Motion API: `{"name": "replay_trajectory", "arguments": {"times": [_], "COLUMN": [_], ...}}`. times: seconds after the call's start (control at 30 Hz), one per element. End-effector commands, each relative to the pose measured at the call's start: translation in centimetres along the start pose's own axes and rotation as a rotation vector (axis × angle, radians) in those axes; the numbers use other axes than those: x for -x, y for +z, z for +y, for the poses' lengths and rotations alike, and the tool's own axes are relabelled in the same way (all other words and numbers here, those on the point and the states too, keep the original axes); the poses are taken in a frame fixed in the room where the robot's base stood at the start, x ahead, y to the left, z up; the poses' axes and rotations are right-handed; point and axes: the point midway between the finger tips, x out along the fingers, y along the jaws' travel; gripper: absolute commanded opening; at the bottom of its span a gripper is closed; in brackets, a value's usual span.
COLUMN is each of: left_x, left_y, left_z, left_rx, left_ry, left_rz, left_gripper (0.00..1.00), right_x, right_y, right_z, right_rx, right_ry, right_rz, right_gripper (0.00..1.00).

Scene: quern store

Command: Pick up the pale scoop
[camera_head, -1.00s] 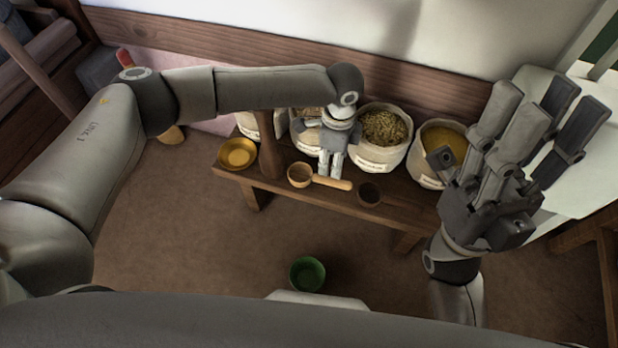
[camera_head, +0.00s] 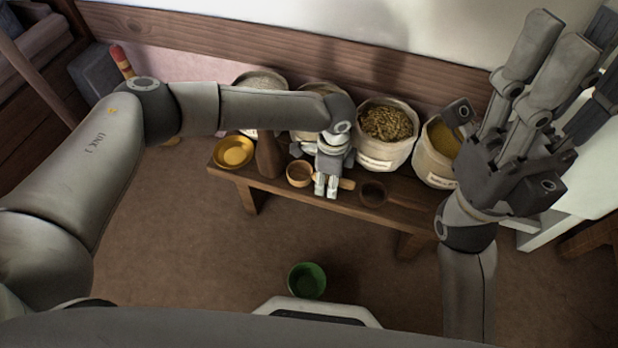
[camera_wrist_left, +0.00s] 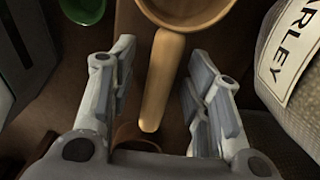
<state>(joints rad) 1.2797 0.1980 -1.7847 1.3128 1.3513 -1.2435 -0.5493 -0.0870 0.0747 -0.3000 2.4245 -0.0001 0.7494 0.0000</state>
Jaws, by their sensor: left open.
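The pale wooden scoop lies on the low bench, its round bowl (camera_head: 299,173) left of my left gripper (camera_head: 325,190) in the head view and its handle end showing to the right. In the left wrist view, the scoop's handle (camera_wrist_left: 161,85) runs lengthwise between the two spread fingers of my left gripper (camera_wrist_left: 160,65), with a visible gap on each side. My left gripper is open and holds nothing. In the head view, it hides the middle of the handle. My right gripper (camera_head: 540,90) is raised at the right, fingers spread and empty.
The wooden bench (camera_head: 330,200) also bears a yellow dish (camera_head: 233,152), a brown post-like object (camera_head: 268,158) and a dark cup (camera_head: 373,193). Filled sacks, one of grain (camera_head: 386,150), stand behind. A green bowl (camera_head: 307,280) is on the open floor in front.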

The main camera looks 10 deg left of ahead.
Motion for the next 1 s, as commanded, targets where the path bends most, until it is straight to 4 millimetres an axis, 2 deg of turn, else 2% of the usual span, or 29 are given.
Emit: {"name": "replay_trajectory", "arguments": {"times": [0.13, 0.47, 0.8, 1.0], "left_x": [0.1, 0.1, 0.2, 1.1], "left_y": [0.0, 0.0, 0.0, 0.0], "left_z": [0.0, 0.0, 0.0, 0.0], "left_rx": [0.0, 0.0, 0.0, 0.0], "left_ry": [0.0, 0.0, 0.0, 0.001], "left_rz": [0.0, 0.0, 0.0, 0.0], "left_gripper": [0.42, 0.0, 0.0, 0.0], "right_x": [0.0, 0.0, -0.1, -0.6], "right_y": [0.0, 0.0, 0.0, -0.3], "right_z": [0.0, 0.0, 0.0, 0.1], "right_rx": [0.0, 0.0, -0.001, -0.002], "right_ry": [0.0, 0.0, 0.0, 0.005], "right_rz": [0.0, 0.0, 0.0, 0.004], "right_gripper": [0.4, 0.4, 0.4, 0.4]}}
